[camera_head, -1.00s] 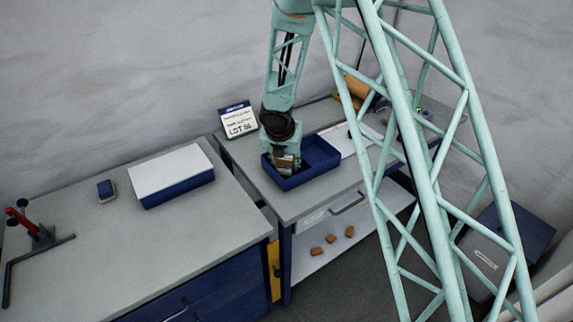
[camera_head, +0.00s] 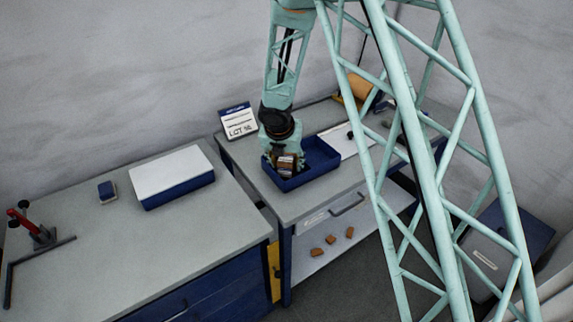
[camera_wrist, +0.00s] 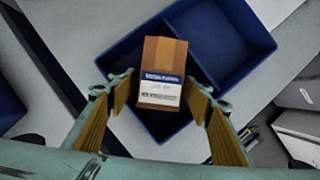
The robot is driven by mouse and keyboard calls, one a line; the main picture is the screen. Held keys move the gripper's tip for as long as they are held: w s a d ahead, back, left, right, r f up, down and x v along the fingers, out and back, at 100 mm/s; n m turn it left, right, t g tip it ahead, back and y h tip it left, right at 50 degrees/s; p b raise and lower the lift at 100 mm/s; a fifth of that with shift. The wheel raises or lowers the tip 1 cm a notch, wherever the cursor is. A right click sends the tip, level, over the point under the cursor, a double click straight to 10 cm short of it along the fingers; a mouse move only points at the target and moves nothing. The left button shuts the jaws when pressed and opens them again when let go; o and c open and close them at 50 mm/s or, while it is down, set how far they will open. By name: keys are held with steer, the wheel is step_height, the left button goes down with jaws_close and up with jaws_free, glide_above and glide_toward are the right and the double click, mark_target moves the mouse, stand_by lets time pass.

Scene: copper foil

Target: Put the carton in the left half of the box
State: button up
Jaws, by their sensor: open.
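The carton (camera_wrist: 162,75) is a small brown box with a white and blue label. It stands inside the blue box (camera_wrist: 240,82), in the left compartment beside the divider. In the head view the carton (camera_head: 287,167) shows at the left end of the blue box (camera_head: 322,174). My gripper (camera_wrist: 163,98) is open, with one finger on each side of the carton and gaps visible between fingers and carton. In the head view my gripper (camera_head: 286,158) is low over the box's left half. The carton's underside is hidden.
The right compartment looks empty. A LOT sign (camera_head: 238,122) stands behind the box on the left. A white-topped blue case (camera_head: 173,177) sits on the left bench. Several small orange-brown pieces (camera_head: 330,239) lie on the shelf below. My lattice column crosses the head view's right side.

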steer(key=p+v, duration=0.3)
steer(key=v, duration=0.7)
steer(key=shift+r, duration=0.15)
stand_by(0.7)
steer(key=s+d+r+m+h, duration=0.1)
steer(key=s+d+r+m, duration=0.2)
steer(key=d+r+m, duration=0.4)
steer(key=s+d+r+m, duration=0.2)
steer(key=s+d+r, duration=0.3)
steer(key=r, duration=0.5)
steer(key=s+d+r+m, duration=0.9)
steer(key=s+d+r, duration=0.1)
steer(key=s+r, duration=0.1)
steer(key=s+d+r+m+y, duration=0.1)
steer(key=s+r+m, duration=0.1)
steer(key=s+m, duration=0.6)
steer(key=s+d+r+m, duration=0.2)
steer(key=s+m, duration=0.6)
steer(key=s, duration=1.5)
steer(key=shift+s+r+g+y, duration=0.3)
steer(key=shift+r+g+y, duration=0.1)
steer(key=shift+r, duration=0.35)
steer(key=shift+w, duration=0.15)
